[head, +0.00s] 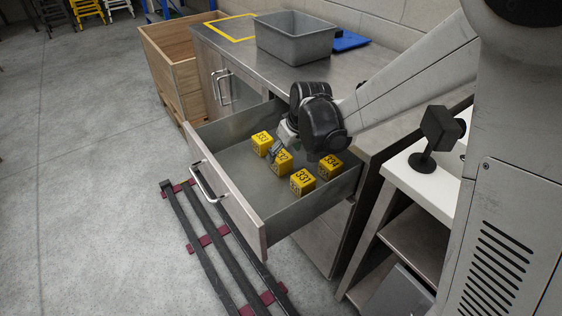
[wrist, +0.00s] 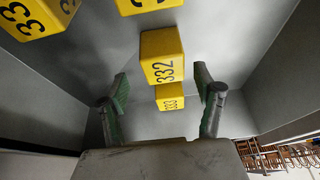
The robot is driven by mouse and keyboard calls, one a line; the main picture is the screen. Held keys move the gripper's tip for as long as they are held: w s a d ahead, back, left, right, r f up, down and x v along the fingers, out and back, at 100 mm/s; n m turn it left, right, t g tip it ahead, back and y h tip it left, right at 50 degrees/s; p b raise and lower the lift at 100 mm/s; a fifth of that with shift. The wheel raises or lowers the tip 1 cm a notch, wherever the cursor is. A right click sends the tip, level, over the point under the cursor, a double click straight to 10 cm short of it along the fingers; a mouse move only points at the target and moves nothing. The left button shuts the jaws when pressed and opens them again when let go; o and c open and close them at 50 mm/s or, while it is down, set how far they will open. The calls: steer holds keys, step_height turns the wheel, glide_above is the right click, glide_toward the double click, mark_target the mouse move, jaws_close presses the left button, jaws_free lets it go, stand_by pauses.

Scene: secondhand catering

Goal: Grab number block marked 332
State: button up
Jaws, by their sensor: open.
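The yellow number block marked 332 (head: 282,163) sits in the open drawer, partly hidden by my gripper in the head view. In the wrist view block 332 (wrist: 160,52) shows its number, just ahead of the gap between my fingertips. My gripper (wrist: 162,80) is open and empty, with one greenish finger to each side of that gap. In the head view my gripper (head: 278,151) is low over the drawer beside block 332. Whether a finger touches the block cannot be told.
Block 333 (head: 262,143) is close to block 332, toward the drawer's left. Blocks 331 (head: 302,181) and 334 (head: 329,164) sit to its right. The drawer's front panel (head: 232,196) and side walls enclose them. A grey tub (head: 295,40) stands on the counter above.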

mark_target(279, 160)
steer(key=shift+a+b+x, duration=0.1)
steer(key=shift+b+x, duration=0.35)
steer(key=shift+x, duration=1.05)
steer(key=shift+a+b+x, duration=0.15)
steer(key=shift+b+x, duration=0.25)
steer(key=shift+x, duration=1.1)
steer(key=shift+s+r, duration=0.1)
steer(key=shift+s, duration=0.05)
steer(key=c, duration=1.3)
